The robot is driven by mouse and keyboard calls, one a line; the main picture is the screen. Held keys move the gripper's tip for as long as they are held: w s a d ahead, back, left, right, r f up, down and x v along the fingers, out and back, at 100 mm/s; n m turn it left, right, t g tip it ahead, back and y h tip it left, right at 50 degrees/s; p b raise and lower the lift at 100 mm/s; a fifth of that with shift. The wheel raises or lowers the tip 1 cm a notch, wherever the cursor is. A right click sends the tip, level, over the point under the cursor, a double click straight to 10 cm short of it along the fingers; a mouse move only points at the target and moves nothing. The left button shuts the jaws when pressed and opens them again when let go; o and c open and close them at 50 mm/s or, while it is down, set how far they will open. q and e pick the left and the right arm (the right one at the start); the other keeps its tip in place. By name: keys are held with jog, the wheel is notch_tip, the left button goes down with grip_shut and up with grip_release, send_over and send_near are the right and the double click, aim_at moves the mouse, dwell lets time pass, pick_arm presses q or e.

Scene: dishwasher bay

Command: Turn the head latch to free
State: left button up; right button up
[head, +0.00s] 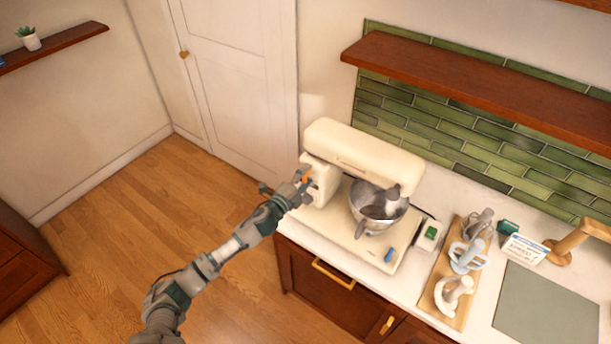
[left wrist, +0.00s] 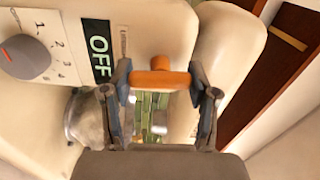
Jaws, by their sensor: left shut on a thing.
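A cream stand mixer (head: 360,150) stands on the counter with its long head lying level over a metal bowl (head: 366,222). The orange head latch (left wrist: 160,78) sticks out from the mixer's side. It also shows as a small orange spot in the head view (head: 306,180). My left gripper (head: 301,182) is at the mixer's left side. In the left wrist view its two fingers stand either side of the latch, shut on it. The latch's bar lies crosswise between the fingers. My right gripper is in neither view.
A grey speed dial (left wrist: 26,57) and a black OFF label (left wrist: 98,50) sit beside the latch. A wooden board (head: 440,299) with mixer attachments lies right of the mixer. A brown shelf (head: 470,85) hangs above. The floor at left is clear.

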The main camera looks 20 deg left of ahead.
pick_arm(q)
jog(key=shift+s+f+m, duration=0.1)
jog(key=shift+f+m, duration=0.35)
jog(key=shift+m, duration=0.15)
jog(key=shift+d, duration=0.1)
jog(key=o, duration=1.2)
jog(key=shift+c, duration=0.2)
jog(key=shift+r, duration=0.15)
jog(key=shift+s+r, duration=0.1)
jog(key=v, duration=1.1)
jog(key=shift+s+a, duration=0.25)
jog(key=shift+s, duration=0.05)
